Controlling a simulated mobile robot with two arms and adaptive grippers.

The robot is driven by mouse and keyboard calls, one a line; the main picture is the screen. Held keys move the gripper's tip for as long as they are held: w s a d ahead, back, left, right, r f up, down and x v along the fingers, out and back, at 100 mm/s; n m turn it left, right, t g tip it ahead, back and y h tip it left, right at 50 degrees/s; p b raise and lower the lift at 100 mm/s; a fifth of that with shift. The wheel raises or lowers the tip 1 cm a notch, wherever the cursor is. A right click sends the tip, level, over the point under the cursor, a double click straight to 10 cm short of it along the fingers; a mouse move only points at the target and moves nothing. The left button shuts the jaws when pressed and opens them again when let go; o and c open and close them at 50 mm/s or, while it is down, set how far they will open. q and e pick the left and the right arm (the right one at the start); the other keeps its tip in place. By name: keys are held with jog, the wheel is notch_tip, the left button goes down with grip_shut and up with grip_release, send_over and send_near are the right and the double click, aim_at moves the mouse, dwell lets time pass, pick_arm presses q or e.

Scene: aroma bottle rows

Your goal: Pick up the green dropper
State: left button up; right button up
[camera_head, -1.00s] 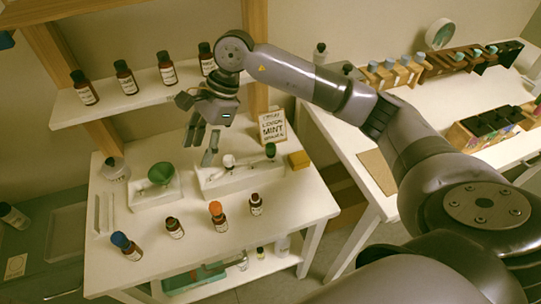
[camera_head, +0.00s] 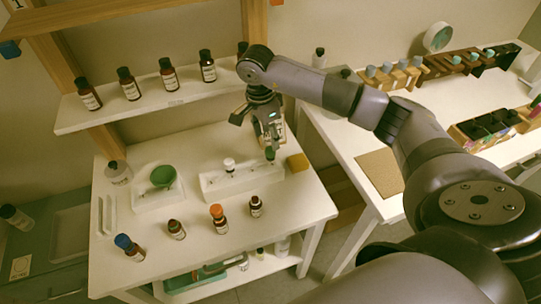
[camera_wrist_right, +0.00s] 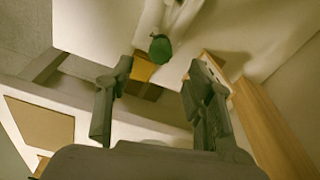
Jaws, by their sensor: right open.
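The green dropper (camera_head: 270,154) stands at the right end of a white tray (camera_head: 240,188) on the white table. Its rounded green top shows in the right wrist view (camera_wrist_right: 160,48), just beyond and between the two fingers. My right gripper (camera_head: 268,146) is open and hangs above the dropper, fingers pointing down. In the right wrist view the open fingers (camera_wrist_right: 160,85) have nothing between them. How close the fingertips are to the dropper is hard to tell. My left gripper is not in view.
A white-topped dropper (camera_head: 229,165) stands in the same tray. A yellow block (camera_head: 298,162) sits close on the right. A green funnel (camera_head: 163,176) is at the left. Several bottles, one orange-capped (camera_head: 219,218), stand in front. A shelf (camera_head: 150,107) with brown bottles is behind.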

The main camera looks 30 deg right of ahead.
aim_at(270, 149)
jog(key=shift+f, duration=0.75)
jog(key=f, duration=0.1)
jog(key=f+p, duration=0.2)
jog(key=f, duration=0.1)
jog(key=shift+d, duration=0.25)
jog(key=shift+d+f+p, duration=0.1)
jog(key=shift+f+p, duration=0.2)
jog(key=shift+f, duration=0.35)
jog(key=shift+c, duration=0.5)
jog(key=c, duration=0.6)
